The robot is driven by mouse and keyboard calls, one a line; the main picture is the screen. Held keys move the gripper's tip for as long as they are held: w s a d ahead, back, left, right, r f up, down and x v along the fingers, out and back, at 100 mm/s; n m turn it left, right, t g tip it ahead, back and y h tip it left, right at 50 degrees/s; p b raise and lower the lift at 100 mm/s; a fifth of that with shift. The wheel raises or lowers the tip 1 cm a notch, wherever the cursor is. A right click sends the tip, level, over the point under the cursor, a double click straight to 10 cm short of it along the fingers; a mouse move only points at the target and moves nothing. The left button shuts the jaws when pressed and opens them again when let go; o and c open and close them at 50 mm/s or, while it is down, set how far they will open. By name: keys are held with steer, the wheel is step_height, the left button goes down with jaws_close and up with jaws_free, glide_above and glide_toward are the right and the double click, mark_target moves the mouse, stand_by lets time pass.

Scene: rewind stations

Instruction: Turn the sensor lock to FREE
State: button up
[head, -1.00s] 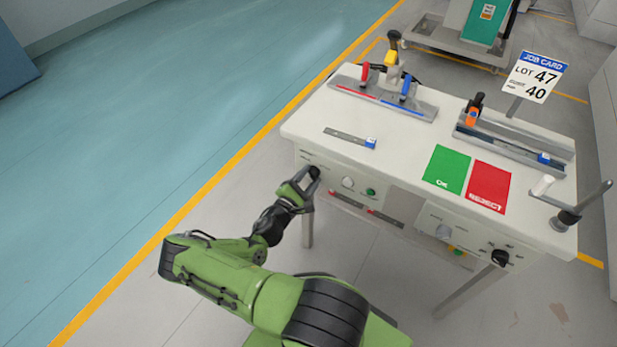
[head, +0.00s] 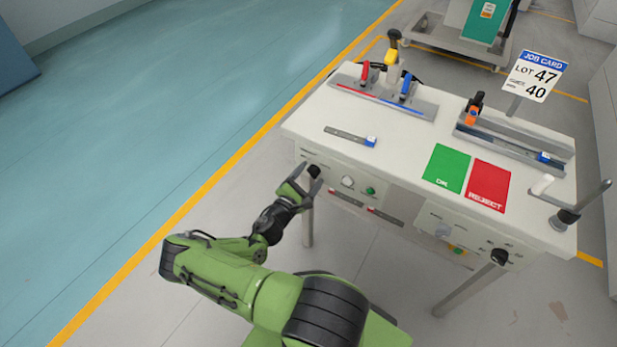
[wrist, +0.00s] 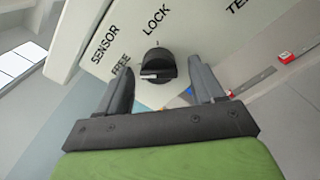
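The sensor lock is a black rotary knob (wrist: 158,68) on the white front panel (wrist: 225,25). In the wrist view its grip bar lies nearly level, with a pale mark at its left part, on the side of the FREE label (wrist: 120,62). The LOCK label (wrist: 157,20) is above it. My gripper (wrist: 162,78) is open, one finger on each side of the knob, with visible gaps and nothing held. In the head view my gripper (head: 304,184) is just in front of the knob (head: 314,171) at the bench's left end.
A white round knob (head: 348,182) and a green button (head: 370,190) sit right of the lock on the same panel. The white bench top (head: 300,125) overhangs above, bearing clamps and green and red mats. Open floor (head: 200,120) lies to the left.

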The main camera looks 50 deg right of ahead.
steer(key=s+a+p, duration=0.1)
steer(key=a+p, duration=0.1)
steer(key=a, duration=1.3)
steer(key=shift+s+a, duration=0.25)
steer(key=shift+a, duration=0.1)
